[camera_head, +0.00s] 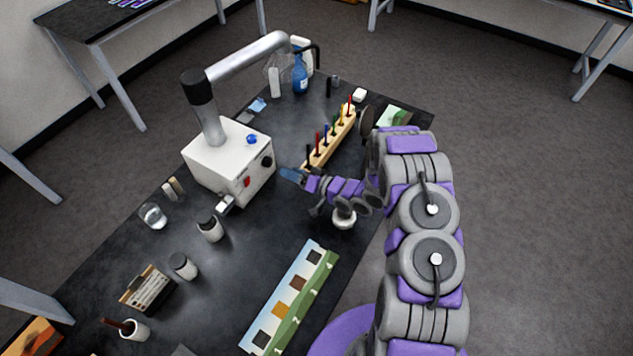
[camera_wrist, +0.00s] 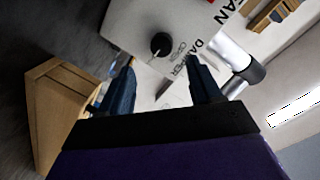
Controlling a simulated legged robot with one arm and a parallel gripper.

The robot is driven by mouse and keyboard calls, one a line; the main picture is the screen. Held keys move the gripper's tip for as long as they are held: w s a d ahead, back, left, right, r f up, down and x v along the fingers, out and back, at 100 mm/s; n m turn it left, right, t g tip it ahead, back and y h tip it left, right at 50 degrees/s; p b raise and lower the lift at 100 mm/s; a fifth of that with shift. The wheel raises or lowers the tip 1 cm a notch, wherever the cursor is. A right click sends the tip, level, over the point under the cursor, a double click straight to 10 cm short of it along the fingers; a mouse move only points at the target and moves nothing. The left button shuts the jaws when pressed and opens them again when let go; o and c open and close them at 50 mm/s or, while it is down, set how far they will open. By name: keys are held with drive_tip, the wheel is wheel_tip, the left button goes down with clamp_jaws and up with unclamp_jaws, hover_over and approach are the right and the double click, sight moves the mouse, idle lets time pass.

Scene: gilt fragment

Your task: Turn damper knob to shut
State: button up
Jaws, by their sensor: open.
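The damper knob (camera_head: 266,161) is a round black knob on the side of a white box (camera_head: 209,163) with a silver duct arm on top. In the wrist view the knob (camera_wrist: 160,44) sits on the white panel, beside lettering reading "DAMPER" and "CLOSE". A small pale mark shows at its lower-left edge. My gripper (camera_head: 289,174) is open and empty, facing the panel. In the wrist view the two dark fingers of my gripper (camera_wrist: 162,62) stand apart, with the knob beyond and between their tips, not visibly touched.
A red switch (camera_head: 247,182) and a blue button (camera_head: 252,139) are on the box. A wooden rack (camera_head: 331,140) of coloured-handled tools stands close behind my gripper.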

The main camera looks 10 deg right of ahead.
drive_tip(key=v, duration=0.9)
drive_tip(key=shift+d, duration=0.3)
drive_tip(key=shift+s, duration=0.1)
